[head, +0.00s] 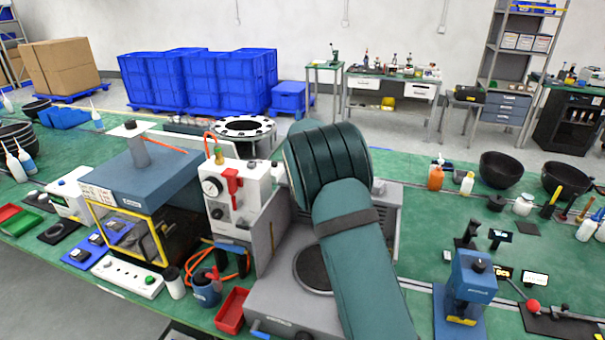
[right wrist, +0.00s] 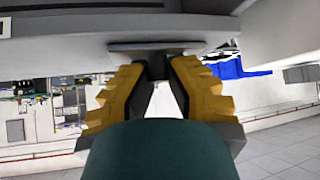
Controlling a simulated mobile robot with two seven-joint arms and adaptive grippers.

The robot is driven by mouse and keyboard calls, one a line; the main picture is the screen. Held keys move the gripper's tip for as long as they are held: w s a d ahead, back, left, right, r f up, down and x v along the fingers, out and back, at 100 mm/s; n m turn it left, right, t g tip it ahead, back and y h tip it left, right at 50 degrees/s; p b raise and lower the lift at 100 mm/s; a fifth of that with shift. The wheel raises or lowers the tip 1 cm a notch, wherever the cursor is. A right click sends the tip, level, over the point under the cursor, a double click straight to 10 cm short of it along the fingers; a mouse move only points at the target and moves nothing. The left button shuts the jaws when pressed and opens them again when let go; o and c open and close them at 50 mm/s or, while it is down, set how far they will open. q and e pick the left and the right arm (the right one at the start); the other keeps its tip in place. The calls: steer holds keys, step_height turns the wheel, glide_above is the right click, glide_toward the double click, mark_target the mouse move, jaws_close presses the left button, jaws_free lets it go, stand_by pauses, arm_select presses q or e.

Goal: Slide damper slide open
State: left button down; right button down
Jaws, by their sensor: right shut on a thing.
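In the right wrist view, my right gripper (right wrist: 156,72) has its two yellow-and-black fingers closed around a small dark knob (right wrist: 157,62). The knob is by a thin grey plate (right wrist: 125,47), which looks like the damper slide, at the edge of a pale grey housing (right wrist: 60,42). How far the slide stands open cannot be told. In the head view, my teal right arm covers the middle of the bench and hides the right gripper, the knob and the slide. My left gripper is not in view.
A blue-topped oven (head: 150,185) with a grey stack stands left of my arm. A white gauge unit (head: 235,200) and a grey machine (head: 275,305) are close beside the arm. A blue press (head: 470,285) stands at right. A red tray (head: 232,310) lies in front.

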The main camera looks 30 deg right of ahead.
steer(key=c, duration=1)
jaws_free()
steer(key=shift+w+a, duration=0.15)
steer(key=shift+a, duration=0.05)
steer(key=shift+o, duration=0.4)
steer(key=shift+w, duration=0.1)
steer(key=v, duration=1.2)
